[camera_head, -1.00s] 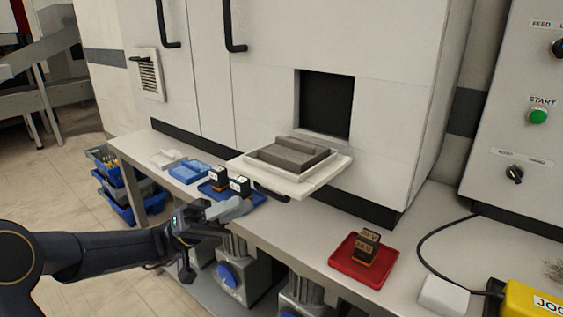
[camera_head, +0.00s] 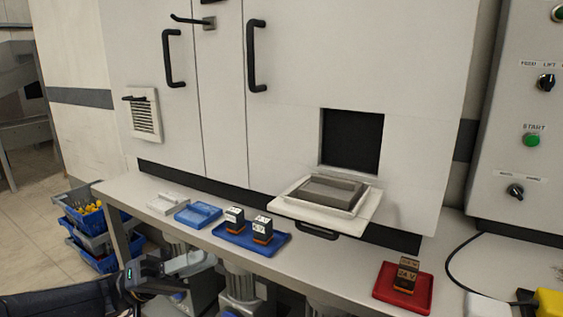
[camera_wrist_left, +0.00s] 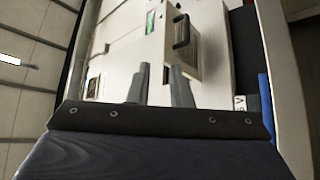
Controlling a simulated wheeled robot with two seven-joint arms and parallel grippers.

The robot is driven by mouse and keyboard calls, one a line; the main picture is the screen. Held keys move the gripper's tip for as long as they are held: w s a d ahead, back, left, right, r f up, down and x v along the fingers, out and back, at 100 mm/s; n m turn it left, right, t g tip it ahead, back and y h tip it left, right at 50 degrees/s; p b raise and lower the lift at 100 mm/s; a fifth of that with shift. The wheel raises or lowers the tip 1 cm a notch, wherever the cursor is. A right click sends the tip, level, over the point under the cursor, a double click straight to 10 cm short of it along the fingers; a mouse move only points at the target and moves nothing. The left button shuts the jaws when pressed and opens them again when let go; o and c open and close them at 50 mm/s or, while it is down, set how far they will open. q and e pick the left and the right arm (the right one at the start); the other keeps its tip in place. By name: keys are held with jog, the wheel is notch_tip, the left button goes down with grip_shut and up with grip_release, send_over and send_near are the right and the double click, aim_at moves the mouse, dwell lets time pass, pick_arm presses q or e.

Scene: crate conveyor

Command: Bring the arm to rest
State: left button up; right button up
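My left gripper (camera_head: 200,264) is low at the left in the head view, in front of the bench's front edge and apart from the blocks. Its two grey fingers also show in the left wrist view (camera_wrist_left: 160,88), with an empty gap between them. Two dark blocks with white tops and orange bases, a left one (camera_head: 234,220) and a right one (camera_head: 262,230), stand on a blue tray (camera_head: 228,240) on the bench. My right gripper is in neither view.
The grey bench (camera_head: 330,268) runs along a white cabinet. A red tray (camera_head: 416,300) holds dark, orange-marked blocks (camera_head: 406,275). A white ledge with a grey tray (camera_head: 333,192) juts out under a dark opening. Blue bins (camera_head: 95,230) stand at the left.

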pick_arm(q)
jog(key=s+d+f+n+y, duration=0.35)
jog(key=s+f+y, duration=0.45)
jog(key=s+y, duration=0.3)
jog(key=s+a+f+n+t+y, duration=0.5)
jog(key=s+a+f+y, duration=0.3)
jog(key=a+f, duration=0.2)
notch_tip(320, 180, up, 36)
jog(key=p, duration=3.6)
jog(key=shift+s+r, duration=0.15)
jog(key=shift+r, duration=0.1)
jog(key=shift+d, duration=0.1)
